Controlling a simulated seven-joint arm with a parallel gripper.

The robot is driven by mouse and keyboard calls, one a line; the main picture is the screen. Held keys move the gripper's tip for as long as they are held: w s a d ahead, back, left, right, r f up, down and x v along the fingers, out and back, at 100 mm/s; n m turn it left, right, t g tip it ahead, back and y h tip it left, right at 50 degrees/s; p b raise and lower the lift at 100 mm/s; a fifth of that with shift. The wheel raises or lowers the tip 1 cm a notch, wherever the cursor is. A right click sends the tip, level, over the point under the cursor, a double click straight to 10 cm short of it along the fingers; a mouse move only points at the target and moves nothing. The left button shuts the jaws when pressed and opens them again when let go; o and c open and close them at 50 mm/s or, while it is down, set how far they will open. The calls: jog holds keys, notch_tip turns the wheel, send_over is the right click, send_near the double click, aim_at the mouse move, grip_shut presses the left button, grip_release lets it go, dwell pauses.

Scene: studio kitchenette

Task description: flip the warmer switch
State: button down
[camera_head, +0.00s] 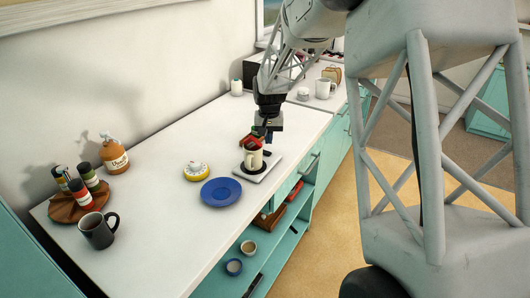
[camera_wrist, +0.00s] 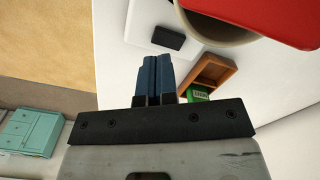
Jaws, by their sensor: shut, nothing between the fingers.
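The warmer (camera_head: 268,172) is a flat white slab with a dark round pad, near the front edge of the counter. A cream mug (camera_head: 254,160) stands on it with a red thing (camera_head: 249,142) over its top. In the wrist view the mug's rim (camera_wrist: 222,36) and the red thing (camera_wrist: 275,12) fill the upper right. A black rocker switch (camera_wrist: 168,38) sits on the warmer's white slab (camera_wrist: 143,20). My gripper (camera_wrist: 155,58) has its blue fingers together, empty, with the tips just short of the switch in the picture; contact cannot be told. In the head view my gripper (camera_head: 268,138) is above the warmer, beside the mug.
A blue plate (camera_head: 221,192) and a yellow-and-white round item (camera_head: 196,171) lie left of the warmer. A dark mug (camera_head: 98,230), a spice carousel (camera_head: 77,205) and an orange bottle (camera_head: 114,156) stand farther left. A wooden box (camera_wrist: 212,72) shows beside my fingers. The counter between is clear.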

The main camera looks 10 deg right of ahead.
aim_at(269, 154)
jog(key=shift+r, duration=1.2)
jog(key=shift+r, duration=0.1)
jog(key=shift+s+r, duration=0.2)
jog(key=shift+s, duration=0.1)
jog(key=s+a+r, duration=0.1)
jog(key=s+r, duration=0.6)
jog(key=s, duration=0.4)
jog(key=s+a+r+n+t, duration=0.1)
jog(key=s, duration=1.5)
jog(key=s+a+r+n+t, duration=0.1)
jog(key=s+r, duration=0.1)
jog(key=s, duration=1.5)
jog(key=shift+s+r+n+t, duration=0.15)
jog(key=shift+s+n+t, duration=0.15)
jog(key=shift+n, duration=0.1)
jog(key=shift+w, duration=0.15)
